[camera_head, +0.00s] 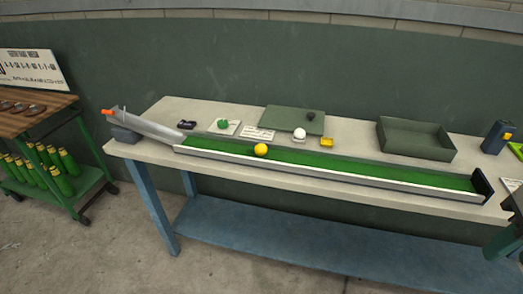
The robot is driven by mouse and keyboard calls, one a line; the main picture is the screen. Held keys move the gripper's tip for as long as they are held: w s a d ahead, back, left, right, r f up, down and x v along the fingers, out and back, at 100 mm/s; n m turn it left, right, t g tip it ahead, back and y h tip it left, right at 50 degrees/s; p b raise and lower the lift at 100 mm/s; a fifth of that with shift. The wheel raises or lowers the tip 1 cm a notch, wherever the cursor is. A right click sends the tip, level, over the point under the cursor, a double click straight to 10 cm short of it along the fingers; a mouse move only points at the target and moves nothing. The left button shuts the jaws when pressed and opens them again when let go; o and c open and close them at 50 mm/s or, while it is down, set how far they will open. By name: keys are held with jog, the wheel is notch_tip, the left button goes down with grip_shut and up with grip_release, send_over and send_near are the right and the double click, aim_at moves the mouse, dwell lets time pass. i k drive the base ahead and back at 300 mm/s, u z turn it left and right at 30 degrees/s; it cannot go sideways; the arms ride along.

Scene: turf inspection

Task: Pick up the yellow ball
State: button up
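The yellow ball (261,150) rests on the green turf of a long narrow trough (350,180) that runs along the front of the table. A grey sloped ramp (150,126) with an orange tip joins the trough's left end. My gripper is not visible; a dark shape at the lower right edge may be part of my own body, but I cannot tell.
A cart (35,115) with green bottles stands left. Floor in front is clear.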

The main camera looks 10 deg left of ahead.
aim_at(260, 149)
jog(key=z, duration=3.3)
jog(key=k, duration=2.95)
jog(key=u, duration=1.55)
